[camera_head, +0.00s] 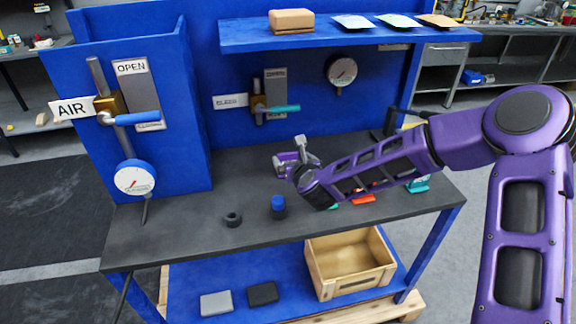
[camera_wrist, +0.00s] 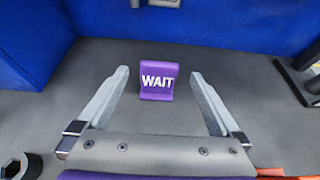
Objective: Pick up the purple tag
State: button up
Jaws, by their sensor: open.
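The purple tag (camera_wrist: 157,92) with white letters "WAIT" stands on the dark bench top (camera_wrist: 100,60). In the wrist view it shows between my two grey fingers, with a gap on each side. My gripper (camera_wrist: 159,73) is open and empty, its fingers pointing towards the tag from both sides. In the head view my gripper (camera_head: 297,158) is over the middle of the bench; the tag cannot be told apart there from my purple gripper parts.
A blue-topped black cylinder (camera_head: 278,206) and a black ring (camera_head: 233,219) stand on the bench front. A red tag (camera_head: 363,198) and a teal one (camera_head: 418,185) lie right. The blue back panel (camera_head: 240,60) carries a valve (camera_head: 268,108) and gauge (camera_head: 341,71). A shelf (camera_head: 345,35) overhangs.

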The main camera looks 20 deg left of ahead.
aim_at(287, 153)
jog(key=x, duration=0.9)
jog(key=shift+a+p, duration=0.1)
jog(key=shift+p, duration=0.25)
jog(key=shift+c, duration=0.2)
jog(key=c, duration=1.3)
jog(key=shift+o, duration=0.2)
jog(key=shift+r, duration=0.1)
